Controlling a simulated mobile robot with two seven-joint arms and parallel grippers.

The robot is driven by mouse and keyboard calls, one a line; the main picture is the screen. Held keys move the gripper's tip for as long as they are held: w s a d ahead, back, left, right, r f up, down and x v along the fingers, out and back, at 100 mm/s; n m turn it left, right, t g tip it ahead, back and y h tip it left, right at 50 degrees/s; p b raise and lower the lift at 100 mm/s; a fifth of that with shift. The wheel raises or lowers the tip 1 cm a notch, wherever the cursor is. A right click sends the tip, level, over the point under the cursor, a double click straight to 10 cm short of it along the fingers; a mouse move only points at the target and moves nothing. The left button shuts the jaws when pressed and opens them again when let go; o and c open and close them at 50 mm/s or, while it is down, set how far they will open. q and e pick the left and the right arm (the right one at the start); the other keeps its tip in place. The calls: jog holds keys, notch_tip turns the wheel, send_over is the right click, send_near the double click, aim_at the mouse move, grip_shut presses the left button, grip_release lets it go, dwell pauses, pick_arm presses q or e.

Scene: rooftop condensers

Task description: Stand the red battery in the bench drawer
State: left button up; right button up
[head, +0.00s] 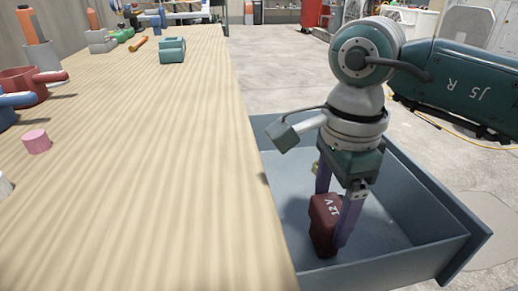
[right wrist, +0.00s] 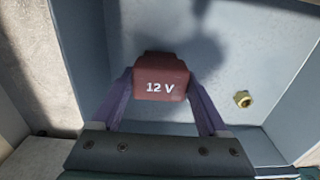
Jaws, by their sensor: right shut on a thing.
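The red battery (head: 322,224), marked "12 V", is between the fingers of my right gripper (head: 333,215), which is shut on it. It also shows in the right wrist view (right wrist: 161,78), with a purple finger on each side. The battery is inside the open bench drawer (head: 415,262), toward its near side, and looks about upright with a slight tilt. I cannot tell whether its base touches the drawer floor. My left gripper is not in view.
A brass fitting (right wrist: 242,99) lies on the drawer floor beside the battery. The wooden bench top (head: 150,170) borders the drawer on the left. The drawer's right part looks clear.

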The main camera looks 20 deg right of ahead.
jog(key=o, duration=1.6)
jog(key=shift+c, duration=0.2)
